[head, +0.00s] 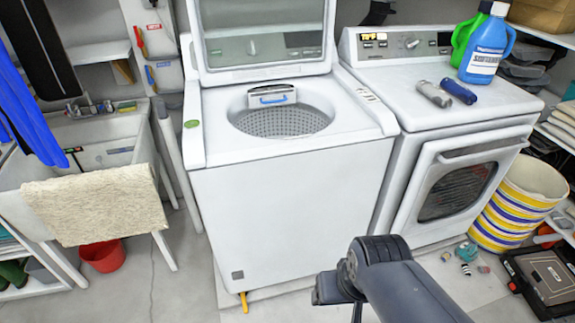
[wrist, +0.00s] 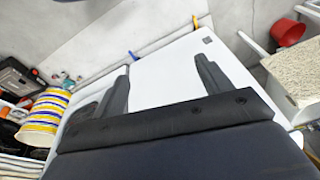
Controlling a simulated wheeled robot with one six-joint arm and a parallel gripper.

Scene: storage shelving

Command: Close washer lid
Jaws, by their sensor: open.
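The top-loading white washer (head: 290,195) stands in the middle of the head view. Its lid (head: 250,76) is raised upright at the back, with its upper part cut off by the frame. The perforated drum (head: 283,121) shows in the open top. My gripper (wrist: 163,68) is open and empty in the wrist view, with its two dark fingers apart in front of a white panel, which looks like the washer's front (wrist: 165,70). In the head view my arm is low at the right of the washer's front, and the fingers cannot be made out there.
A dryer (head: 445,110) stands right of the washer, with bottles (head: 485,48) and two small cylinders on top. A striped basket (head: 505,210) and an open dark case (head: 545,280) are on the floor at right. A sink (head: 100,140) with a draped towel (head: 95,205) is at left.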

